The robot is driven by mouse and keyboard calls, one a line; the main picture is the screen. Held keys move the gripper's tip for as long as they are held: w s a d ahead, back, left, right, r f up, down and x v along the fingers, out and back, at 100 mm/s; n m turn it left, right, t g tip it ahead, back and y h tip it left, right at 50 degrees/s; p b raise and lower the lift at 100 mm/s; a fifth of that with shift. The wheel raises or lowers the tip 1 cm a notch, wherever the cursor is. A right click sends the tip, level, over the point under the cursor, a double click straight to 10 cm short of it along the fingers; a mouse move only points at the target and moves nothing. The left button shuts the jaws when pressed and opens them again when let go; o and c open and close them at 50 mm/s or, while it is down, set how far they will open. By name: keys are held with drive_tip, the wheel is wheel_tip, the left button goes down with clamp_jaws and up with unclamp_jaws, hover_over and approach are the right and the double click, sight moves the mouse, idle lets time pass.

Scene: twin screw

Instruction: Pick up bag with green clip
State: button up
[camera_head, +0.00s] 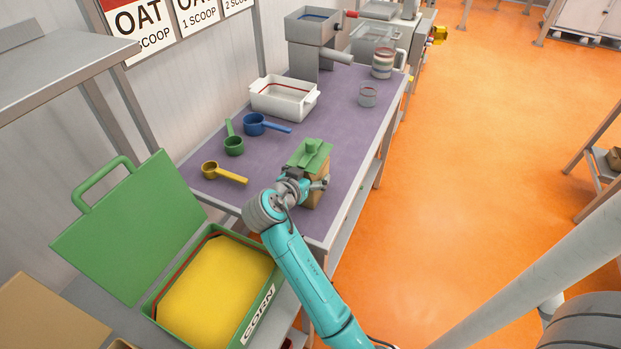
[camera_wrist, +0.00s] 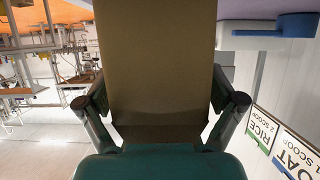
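The brown bag (camera_head: 314,196) with the green clip (camera_head: 311,154) on top stands upright at the front end of the purple table. My gripper (camera_head: 303,185) is at the bag's near side, low beneath the clip. In the wrist view the bag (camera_wrist: 155,60) fills the middle, between the two fingers of my gripper (camera_wrist: 157,95). The fingers lie along the bag's two side edges, spread about as wide as the bag. I cannot tell whether they press on it. The clip cannot be made out in the wrist view.
On the purple table (camera_head: 262,165) are a yellow scoop (camera_head: 222,173), a green scoop (camera_head: 233,143), a blue scoop (camera_head: 262,124), a white tub (camera_head: 284,97), a glass jar (camera_head: 368,96) and a grey machine (camera_head: 308,45). A green open corn bin (camera_head: 215,285) stands left of my arm.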

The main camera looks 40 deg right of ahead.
drive_tip(key=c, duration=0.9)
